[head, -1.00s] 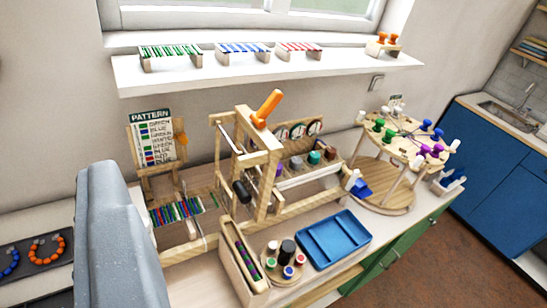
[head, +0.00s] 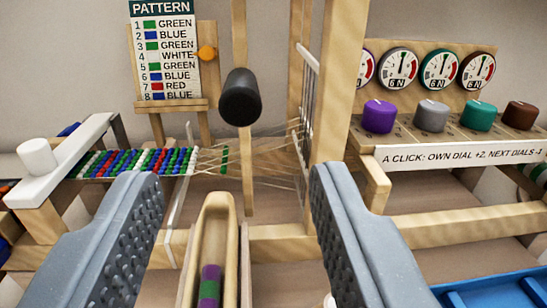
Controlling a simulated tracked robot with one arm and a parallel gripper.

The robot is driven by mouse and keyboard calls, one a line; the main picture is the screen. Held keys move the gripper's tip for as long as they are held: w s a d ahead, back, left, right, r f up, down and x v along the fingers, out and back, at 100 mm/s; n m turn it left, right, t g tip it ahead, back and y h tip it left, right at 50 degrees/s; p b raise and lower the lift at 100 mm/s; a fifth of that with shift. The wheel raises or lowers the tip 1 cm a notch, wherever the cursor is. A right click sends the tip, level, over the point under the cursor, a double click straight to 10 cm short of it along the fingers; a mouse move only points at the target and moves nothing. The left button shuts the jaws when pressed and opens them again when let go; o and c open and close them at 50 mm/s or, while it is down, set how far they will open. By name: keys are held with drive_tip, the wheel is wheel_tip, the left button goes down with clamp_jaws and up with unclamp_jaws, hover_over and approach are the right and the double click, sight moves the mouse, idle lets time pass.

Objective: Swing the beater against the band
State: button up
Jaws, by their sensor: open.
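The beater (head: 239,35) looks like an upright wooden bar with a dark cylindrical handle (head: 240,97) facing me, in the middle of the head view. The beaded band (head: 137,162), in green, white, blue and red, lies to its left, with a gap of bare threads between the bar and the main beads. A short green bead row (head: 224,160) stands on the threads just left of the bar. My gripper (head: 236,185) is open and empty, its two ribbed fingers wide apart. The handle appears above and between the fingertips; I see no contact.
A wooden post (head: 335,75) stands right of the handle. Dials (head: 440,70) and coloured knobs (head: 432,115) are further right. A narrow bead trough (head: 212,235) lies low between the fingers. A pattern card (head: 165,50) stands behind left. A blue tray (head: 495,290) is lower right.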

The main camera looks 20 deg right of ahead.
sight(239, 108)
drive_tip(key=x, duration=1.3)
drive_tip(key=shift+w+f, duration=0.25)
drive_tip(key=shift+w, duration=0.1)
